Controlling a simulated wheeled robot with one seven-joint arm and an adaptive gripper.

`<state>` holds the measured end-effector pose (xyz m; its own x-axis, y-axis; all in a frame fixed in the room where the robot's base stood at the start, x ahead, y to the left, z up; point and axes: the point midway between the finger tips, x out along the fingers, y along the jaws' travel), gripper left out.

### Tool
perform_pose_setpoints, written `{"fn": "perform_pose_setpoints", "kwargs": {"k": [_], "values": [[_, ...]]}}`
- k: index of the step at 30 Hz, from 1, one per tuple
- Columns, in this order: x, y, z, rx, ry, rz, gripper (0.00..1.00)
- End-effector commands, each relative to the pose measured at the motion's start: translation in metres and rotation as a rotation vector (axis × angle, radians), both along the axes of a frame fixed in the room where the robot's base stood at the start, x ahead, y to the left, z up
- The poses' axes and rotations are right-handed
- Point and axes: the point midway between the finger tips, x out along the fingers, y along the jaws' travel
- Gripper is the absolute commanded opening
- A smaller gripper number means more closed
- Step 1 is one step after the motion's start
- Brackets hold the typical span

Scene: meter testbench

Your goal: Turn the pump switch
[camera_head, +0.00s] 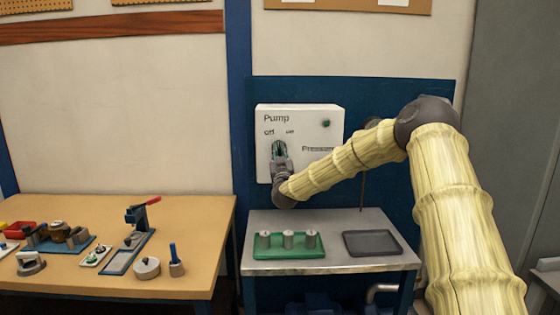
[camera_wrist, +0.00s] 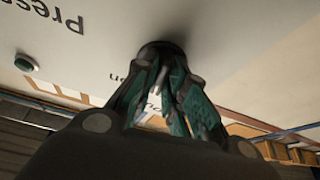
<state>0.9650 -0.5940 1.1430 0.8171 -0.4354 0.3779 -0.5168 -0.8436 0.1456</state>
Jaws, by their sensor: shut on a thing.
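The white pump panel (camera_head: 310,168) is mounted on a blue backboard and carries the words "Pump", "off", "on" and "Pressure". In the wrist view the panel face (camera_wrist: 110,30) fills the top. My gripper (camera_head: 279,146) is at the panel's left side, below the "off" label. In the wrist view my gripper (camera_wrist: 164,68) has its fingertips shut on the dark round pump switch (camera_wrist: 160,46), against the panel. The fingers hide most of the switch, so I cannot tell its turn position. In the head view the gripper covers it.
A green lamp (camera_head: 326,123) is at the panel's upper right. Below stands a metal-topped table (camera_head: 335,222) with a green tray (camera_head: 262,253) of several cylinders and a dark tray (camera_head: 372,243). A wooden workbench (camera_head: 195,215) with tools stands at left.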

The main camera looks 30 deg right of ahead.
Motion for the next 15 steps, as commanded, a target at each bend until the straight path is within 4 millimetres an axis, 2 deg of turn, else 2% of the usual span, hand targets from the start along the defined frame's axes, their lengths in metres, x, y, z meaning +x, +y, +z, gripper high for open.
{"fn": "perform_pose_setpoints", "kwargs": {"k": [1, 15], "values": [[0.0004, 0.0006, -0.0046, 0.038, -0.027, -0.001, 0.0], [0.0016, 0.0024, -0.0025, 0.392, -0.241, -0.001, 0.0]]}}
